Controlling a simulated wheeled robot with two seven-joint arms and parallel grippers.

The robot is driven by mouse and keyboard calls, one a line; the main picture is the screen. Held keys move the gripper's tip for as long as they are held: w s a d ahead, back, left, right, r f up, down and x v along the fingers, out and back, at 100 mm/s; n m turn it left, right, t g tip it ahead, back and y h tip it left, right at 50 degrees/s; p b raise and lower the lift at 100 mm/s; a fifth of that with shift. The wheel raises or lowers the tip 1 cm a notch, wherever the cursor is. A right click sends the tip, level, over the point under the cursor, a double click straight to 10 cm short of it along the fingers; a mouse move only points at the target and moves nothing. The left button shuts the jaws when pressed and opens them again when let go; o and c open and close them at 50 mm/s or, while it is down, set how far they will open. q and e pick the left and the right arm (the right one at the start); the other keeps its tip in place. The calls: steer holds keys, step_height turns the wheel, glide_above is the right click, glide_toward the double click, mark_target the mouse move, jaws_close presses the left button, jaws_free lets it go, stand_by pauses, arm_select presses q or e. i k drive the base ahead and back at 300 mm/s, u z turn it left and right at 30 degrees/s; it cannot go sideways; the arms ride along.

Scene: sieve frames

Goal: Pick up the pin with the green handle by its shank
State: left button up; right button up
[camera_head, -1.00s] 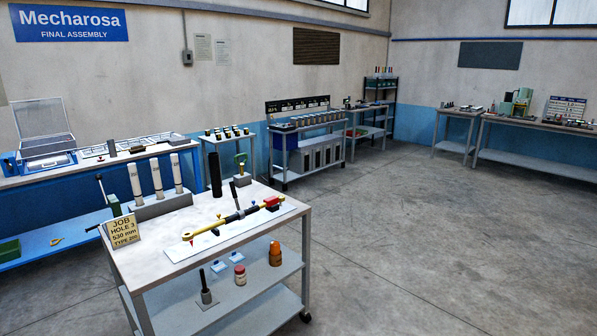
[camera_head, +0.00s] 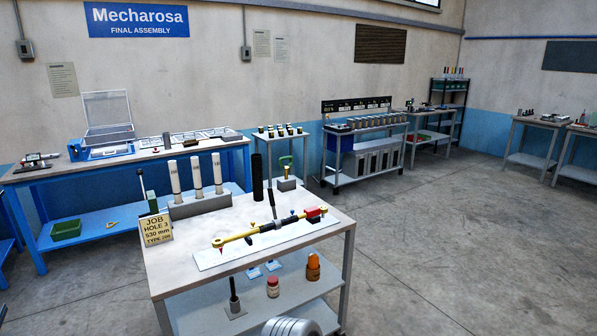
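A pin with a green looped handle (camera_head: 286,161) stands upright in a small grey block (camera_head: 287,184) near the back corner of the cart, just right of a tall black cylinder (camera_head: 257,178). Only a short length of its shank shows, between handle and block. Neither of my grippers is in view. A pale grey rounded part, which looks like one of my arm links, shows at the bottom edge; no fingers are visible on it.
The cart top (camera_head: 183,266) bears a yellow-and-black gauge bar (camera_head: 252,233) on a white plate, a job sign (camera_head: 158,229) and a rack (camera_head: 200,205) of white cylinders. A blue bench (camera_head: 88,172) stands behind on the left. Open floor (camera_head: 450,250) lies to the right.

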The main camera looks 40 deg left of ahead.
mark_target(285, 167)
steer(key=i, duration=2.1)
steer(key=u, duration=2.95)
